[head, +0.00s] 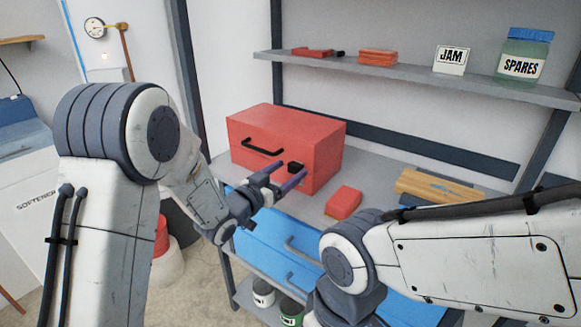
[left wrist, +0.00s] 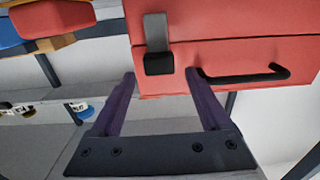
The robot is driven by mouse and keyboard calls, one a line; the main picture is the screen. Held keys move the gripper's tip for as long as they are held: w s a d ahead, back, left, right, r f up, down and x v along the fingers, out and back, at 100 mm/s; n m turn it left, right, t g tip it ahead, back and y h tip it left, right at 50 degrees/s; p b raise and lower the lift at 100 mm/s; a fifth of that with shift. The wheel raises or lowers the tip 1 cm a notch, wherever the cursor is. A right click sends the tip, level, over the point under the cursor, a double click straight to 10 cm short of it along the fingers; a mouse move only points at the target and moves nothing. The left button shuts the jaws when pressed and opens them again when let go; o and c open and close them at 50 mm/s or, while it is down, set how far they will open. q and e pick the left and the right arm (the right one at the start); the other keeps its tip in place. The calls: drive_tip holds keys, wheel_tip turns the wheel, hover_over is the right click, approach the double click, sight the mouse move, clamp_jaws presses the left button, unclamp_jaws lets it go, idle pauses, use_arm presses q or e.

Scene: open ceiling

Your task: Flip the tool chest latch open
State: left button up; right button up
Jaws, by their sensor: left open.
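The red tool chest (head: 320,150) stands on the grey workbench in the head view, its front toward me. Its black latch (head: 296,167) is on the front face, to the right of a black handle (head: 262,148). In the left wrist view the latch (left wrist: 157,63) shows as a black block with a grey strap crossing the seam of the chest (left wrist: 240,55). My left gripper (head: 290,174) is open at the chest front. In the left wrist view its purple fingertips (left wrist: 161,77) lie on either side of the latch, with no clear contact. My right gripper is out of view.
A red box (head: 343,202) and a wooden piece (head: 440,187) lie right of the chest. Blue drawers (head: 275,247) sit below the bench top. A shelf above holds a JAM box (head: 451,60) and a SPARES jar (head: 523,55). My right arm crosses the lower right.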

use_arm(q)
drive_tip(key=shift+x, duration=0.95)
clamp_jaws()
idle(0.8)
